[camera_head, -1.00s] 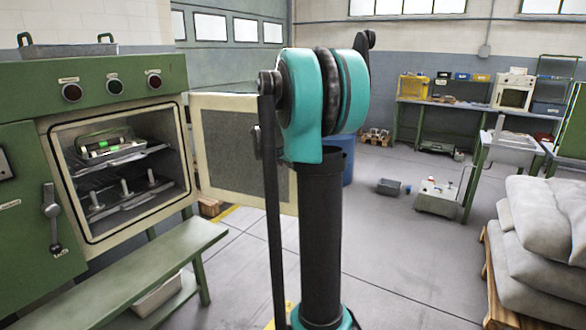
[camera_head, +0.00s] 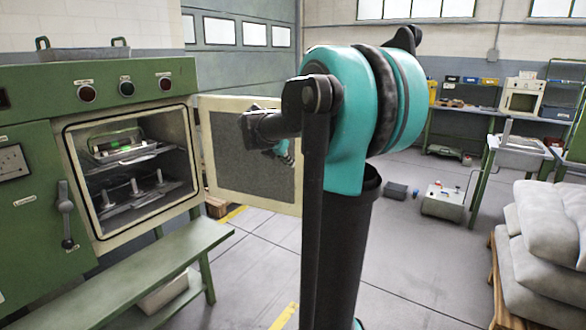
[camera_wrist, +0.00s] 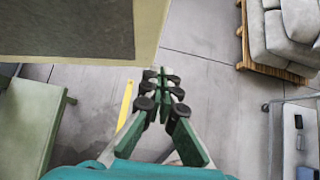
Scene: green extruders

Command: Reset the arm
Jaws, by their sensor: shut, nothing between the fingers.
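My gripper (camera_wrist: 160,78) shows in the wrist view with its green fingers brought together at the tips and nothing between them. It points down over bare grey floor. In the head view my dark and teal arm stands in the middle. A forearm part reaches left, in front of the open oven door, and the gripper itself cannot be made out clearly there.
A green oven (camera_head: 100,84) stands at left with its door (camera_head: 228,170) open; racks (camera_head: 130,190) sit inside. A green bench (camera_head: 150,262) is in front. Grey sacks (camera_head: 545,250) on a pallet lie at right. The floor (camera_wrist: 215,115) under my gripper is clear.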

